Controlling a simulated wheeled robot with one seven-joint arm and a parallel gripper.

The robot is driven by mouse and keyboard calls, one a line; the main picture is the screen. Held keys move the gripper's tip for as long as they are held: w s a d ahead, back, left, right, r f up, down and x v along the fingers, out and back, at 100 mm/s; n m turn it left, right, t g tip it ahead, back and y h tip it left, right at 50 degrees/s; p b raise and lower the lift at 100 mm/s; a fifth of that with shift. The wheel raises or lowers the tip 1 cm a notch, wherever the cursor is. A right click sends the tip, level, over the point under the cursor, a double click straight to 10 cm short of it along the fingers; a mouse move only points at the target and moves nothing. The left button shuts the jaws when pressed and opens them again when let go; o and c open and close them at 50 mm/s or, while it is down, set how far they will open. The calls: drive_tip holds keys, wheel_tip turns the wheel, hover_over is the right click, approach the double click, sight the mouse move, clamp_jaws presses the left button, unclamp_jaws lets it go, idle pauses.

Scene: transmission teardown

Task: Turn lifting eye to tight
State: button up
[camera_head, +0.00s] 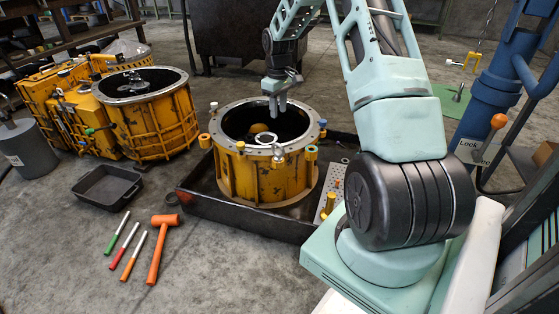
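My gripper (278,106) points down over the opening of the yellow round housing (262,180). Its two fingers look close together, and I cannot tell whether they are shut or hold anything. No lifting eye can be made out for certain. A small grey fitting (279,155) stands on the front of the housing's rim, below and apart from my fingers; it may be the eye, but it is too small to tell. A pale ring (265,139) shows inside the opening, with a rounded yellow part (258,128) behind it.
The housing stands in a black tray (200,205). Several small fittings stand around its rim. A second yellow housing (150,115) is at left. An orange mallet (160,245), coloured sticks and a small black tray (107,185) lie on the floor. A blue post (497,85) stands right.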

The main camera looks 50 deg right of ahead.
sight(280, 144)
drive_tip(key=f+b, duration=0.2)
drive_tip(key=f, duration=0.6)
drive_tip(key=f+b, duration=0.2)
drive_tip(key=f, duration=0.7)
drive_tip(key=shift+d+f+b, duration=0.2)
drive_tip(key=shift+f+b, duration=0.05)
drive_tip(key=shift+b, duration=0.05)
drive_tip(key=shift+c, duration=0.3)
clamp_jaws()
